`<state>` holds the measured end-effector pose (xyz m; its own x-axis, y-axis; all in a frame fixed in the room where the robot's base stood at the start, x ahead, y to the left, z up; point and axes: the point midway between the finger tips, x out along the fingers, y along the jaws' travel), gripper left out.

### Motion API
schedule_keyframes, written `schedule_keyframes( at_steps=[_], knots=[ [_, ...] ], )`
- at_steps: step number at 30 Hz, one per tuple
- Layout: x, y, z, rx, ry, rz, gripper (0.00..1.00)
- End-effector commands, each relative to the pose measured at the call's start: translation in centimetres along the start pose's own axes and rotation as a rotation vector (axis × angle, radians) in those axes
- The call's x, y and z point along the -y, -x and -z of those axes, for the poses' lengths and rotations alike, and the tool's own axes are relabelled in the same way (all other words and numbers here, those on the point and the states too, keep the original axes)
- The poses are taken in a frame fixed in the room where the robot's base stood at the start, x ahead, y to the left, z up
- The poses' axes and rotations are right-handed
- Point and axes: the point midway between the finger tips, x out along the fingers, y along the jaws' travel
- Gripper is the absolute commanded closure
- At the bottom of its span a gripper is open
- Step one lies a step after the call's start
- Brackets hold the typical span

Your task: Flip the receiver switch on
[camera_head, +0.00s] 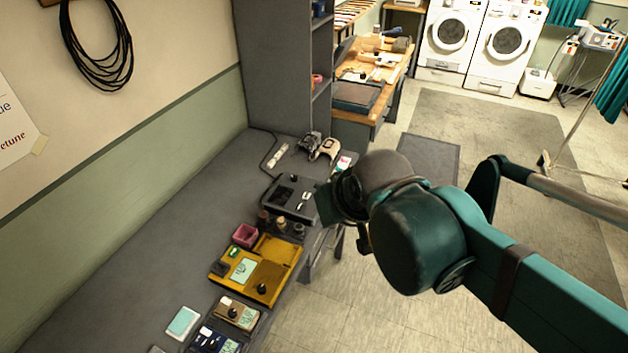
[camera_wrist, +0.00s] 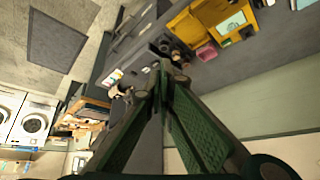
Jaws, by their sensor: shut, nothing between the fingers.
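No device in view carries a label I can read as the receiver, so I cannot tell which one it is. A black device (camera_head: 291,199) with small light parts on top lies on the grey bench (camera_head: 150,255). A yellow device (camera_head: 262,290) with a pale screen and dark knob lies nearer; it also shows at the top of the wrist view (camera_wrist: 197,38). My gripper (camera_wrist: 160,70) is shut and empty, apart from the bench things. In the head view my arm's end is beside the black device and hides part of that area.
A pink box (camera_head: 245,235) and small dark knobbed pieces (camera_head: 281,222) stand between the devices. A tan box (camera_head: 236,312) and a blue box (camera_head: 213,340) lie at the near end. A tall grey shelf (camera_head: 275,70) rises behind. Open floor (camera_head: 345,310) lies right of the bench.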

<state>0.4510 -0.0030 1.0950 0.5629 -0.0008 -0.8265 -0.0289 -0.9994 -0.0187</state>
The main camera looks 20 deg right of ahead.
Motion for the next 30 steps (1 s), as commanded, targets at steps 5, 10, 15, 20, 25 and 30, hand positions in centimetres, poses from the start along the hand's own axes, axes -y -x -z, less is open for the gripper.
schedule_keyframes(
  at_steps=[5,10,15,20,25,30],
  knots=[
    [-0.2,0.0,1.9,0.024,-0.036,-0.002,1.00],
    [-0.5,-0.3,3.5,0.050,-0.075,-0.004,1.00],
    [-0.9,-0.7,5.1,0.076,-0.114,-0.007,1.00],
    [-1.2,-1.2,6.8,0.099,-0.149,-0.010,1.00],
    [-1.6,-1.8,8.3,0.124,-0.187,-0.014,1.00],
    [-2.0,-2.6,9.9,0.150,-0.226,-0.017,1.00]
  ],
)
